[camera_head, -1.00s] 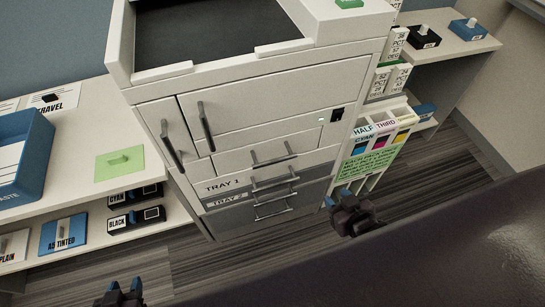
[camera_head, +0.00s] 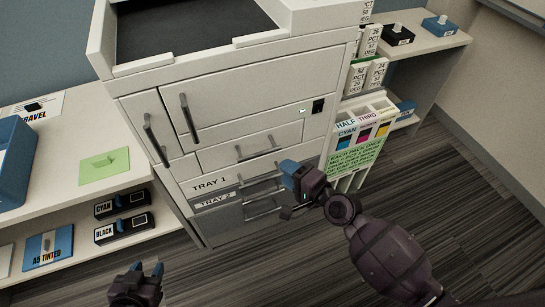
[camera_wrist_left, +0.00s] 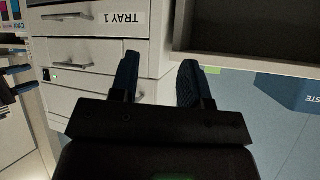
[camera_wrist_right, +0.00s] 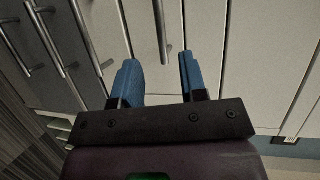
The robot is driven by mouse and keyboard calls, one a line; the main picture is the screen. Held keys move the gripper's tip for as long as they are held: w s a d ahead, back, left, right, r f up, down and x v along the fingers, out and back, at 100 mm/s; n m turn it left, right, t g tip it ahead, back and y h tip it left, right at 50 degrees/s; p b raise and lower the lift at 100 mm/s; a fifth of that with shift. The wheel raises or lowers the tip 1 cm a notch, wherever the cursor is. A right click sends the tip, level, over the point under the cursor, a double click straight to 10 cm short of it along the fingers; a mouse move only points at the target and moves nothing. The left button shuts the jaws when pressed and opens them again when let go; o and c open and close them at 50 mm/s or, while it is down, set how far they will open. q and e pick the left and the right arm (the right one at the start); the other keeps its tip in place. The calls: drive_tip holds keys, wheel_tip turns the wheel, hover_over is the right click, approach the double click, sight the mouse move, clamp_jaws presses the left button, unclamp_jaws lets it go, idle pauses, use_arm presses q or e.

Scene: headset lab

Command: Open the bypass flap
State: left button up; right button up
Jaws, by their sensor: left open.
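The white machine (camera_head: 235,95) stands in the middle of the head view. It has a narrow door (camera_head: 140,108) at left, a wide door (camera_head: 250,88) and a shorter panel with a bar handle (camera_head: 250,149) below it; all look shut. No bypass label is readable, so I cannot tell which one is the flap. My right gripper (camera_head: 297,177) is open and empty in front of the lower drawers. In the right wrist view, a bar handle (camera_wrist_right: 161,30) lies beyond the gap between its fingers, apart from them. My left gripper (camera_head: 146,270) is open and empty, low at left.
Tray 1 (camera_head: 210,184) and Tray 2 (camera_head: 216,199) are shut drawers. A left shelf holds a green card (camera_head: 104,165), a blue bin (camera_head: 16,160) and black cartridges (camera_head: 124,228). A cartridge rack with a green notice (camera_head: 353,157) stands at right. The striped floor in front is free.

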sight(261, 155)
drive_tip(key=shift+b+x, duration=0.6)
drive_tip(key=shift+x, duration=5.05)
use_arm(q)
drive_tip(key=shift+f, duration=0.6)
use_arm(e)
drive_tip(key=shift+c, duration=0.6)
use_arm(q)
drive_tip(key=shift+s+f, duration=0.2)
use_arm(e)
clamp_jaws()
